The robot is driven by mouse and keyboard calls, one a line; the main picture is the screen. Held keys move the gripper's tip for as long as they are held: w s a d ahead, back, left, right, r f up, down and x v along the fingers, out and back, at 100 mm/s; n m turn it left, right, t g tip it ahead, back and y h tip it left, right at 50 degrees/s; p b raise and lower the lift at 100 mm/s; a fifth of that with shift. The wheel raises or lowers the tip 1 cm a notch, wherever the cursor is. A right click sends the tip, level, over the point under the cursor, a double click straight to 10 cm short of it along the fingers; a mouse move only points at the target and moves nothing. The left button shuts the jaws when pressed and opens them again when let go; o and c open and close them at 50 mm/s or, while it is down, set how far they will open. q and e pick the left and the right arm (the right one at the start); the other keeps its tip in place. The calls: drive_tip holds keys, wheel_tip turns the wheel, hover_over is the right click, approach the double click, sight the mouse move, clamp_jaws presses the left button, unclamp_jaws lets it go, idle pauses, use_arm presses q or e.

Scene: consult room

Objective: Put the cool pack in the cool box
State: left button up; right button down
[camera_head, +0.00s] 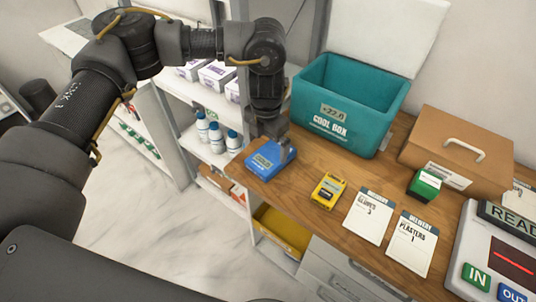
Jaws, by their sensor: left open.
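The blue cool pack (262,161) lies on the wooden counter near its left edge. My left gripper (273,138) is pointed down right over the cool pack, at its upper side. It is open, and its fingertips are partly hidden against the pack, so I cannot tell whether they touch it. The teal cool box (343,132) stands behind and to the right on the counter, with a small display on its front. Its white lid (390,35) is raised at the back, and its top is open. My right gripper is not in view.
A yellow device (328,191), a green box (424,184), two delivery cards (368,216) and a brown case (455,150) are on the counter. A reader (500,260) stands at the right front. A shelf with white bottles (216,138) is at the left.

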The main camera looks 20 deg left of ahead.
sight(267, 156)
use_arm(q)
drive_tip(key=shift+f, duration=0.5)
wheel_tip(267, 156, down, 4)
drive_tip(key=shift+w+d+p, duration=0.1)
drive_tip(key=shift+w+p, duration=0.05)
drive_tip(key=shift+p, duration=1)
drive_tip(key=shift+f, duration=0.55)
drive_tip(key=c, duration=1.3)
drive_tip(key=shift+r, duration=0.1)
